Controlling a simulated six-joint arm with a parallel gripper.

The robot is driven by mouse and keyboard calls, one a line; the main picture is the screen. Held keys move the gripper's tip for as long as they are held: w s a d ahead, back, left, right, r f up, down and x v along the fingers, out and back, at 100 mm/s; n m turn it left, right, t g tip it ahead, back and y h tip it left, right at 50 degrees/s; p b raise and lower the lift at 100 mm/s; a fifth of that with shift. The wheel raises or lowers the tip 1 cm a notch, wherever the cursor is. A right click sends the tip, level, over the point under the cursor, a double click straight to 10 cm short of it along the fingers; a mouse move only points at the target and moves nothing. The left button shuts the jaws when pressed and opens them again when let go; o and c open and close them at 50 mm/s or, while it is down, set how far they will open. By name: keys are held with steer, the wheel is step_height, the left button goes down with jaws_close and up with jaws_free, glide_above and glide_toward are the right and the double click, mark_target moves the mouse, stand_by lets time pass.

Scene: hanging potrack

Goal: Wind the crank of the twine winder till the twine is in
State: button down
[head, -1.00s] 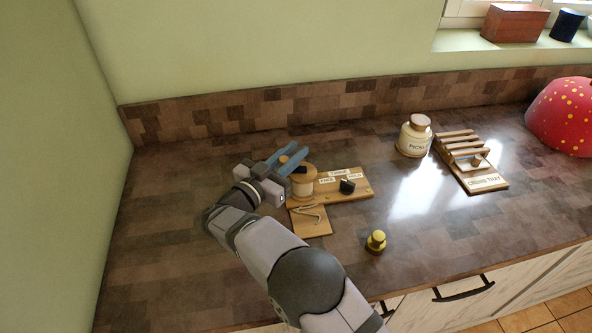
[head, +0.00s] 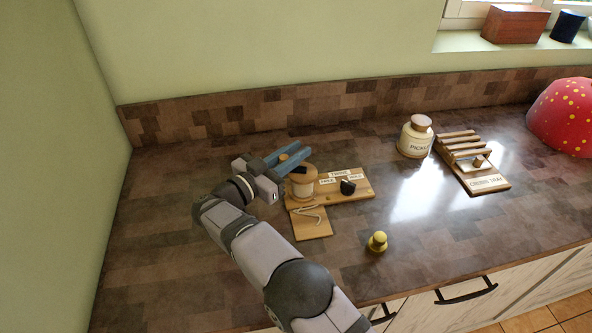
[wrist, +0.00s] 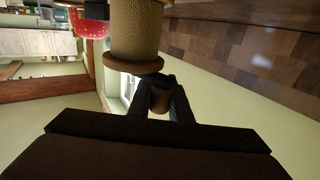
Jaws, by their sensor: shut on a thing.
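The twine winder stands on a wooden board (head: 352,190) on the counter, with a spool of twine (head: 302,187) at its left end. In the wrist view the spool (wrist: 135,35) is wrapped in twine. My gripper (head: 290,161) is at the back left of the spool, its blue fingers shut on the crank's wooden knob (head: 283,157). The knob (wrist: 160,100) also shows between the fingers in the wrist view. A black knob (head: 348,187) sits on the board by small labels. A loose piece of twine (head: 308,214) lies on the square front plate.
A small yellow knobbed object (head: 377,242) stands on the counter in front. A pickle jar (head: 416,137) and a slatted wooden tray (head: 472,163) stand to the right, with a red spotted dome (head: 562,117) beyond. The counter left of the winder is clear.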

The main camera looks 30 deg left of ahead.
steer(key=shift+w+d, duration=0.15)
steer(key=shift+w, duration=0.15)
steer(key=shift+w+h+b, duration=0.1)
steer(key=shift+h+b, duration=0.2)
steer(key=shift+w+m+h+b, duration=0.1)
steer(key=shift+m+h+b, duration=0.35)
steer(key=shift+m+h, duration=0.15)
steer(key=shift+d+g+h+b, duration=0.2)
steer(key=shift+g+h+b, duration=0.1)
steer(key=shift+b, duration=0.05)
steer(key=c, duration=1.6)
jaws_free()
steer(key=shift+w+d, duration=0.1)
steer(key=shift+r, duration=0.1)
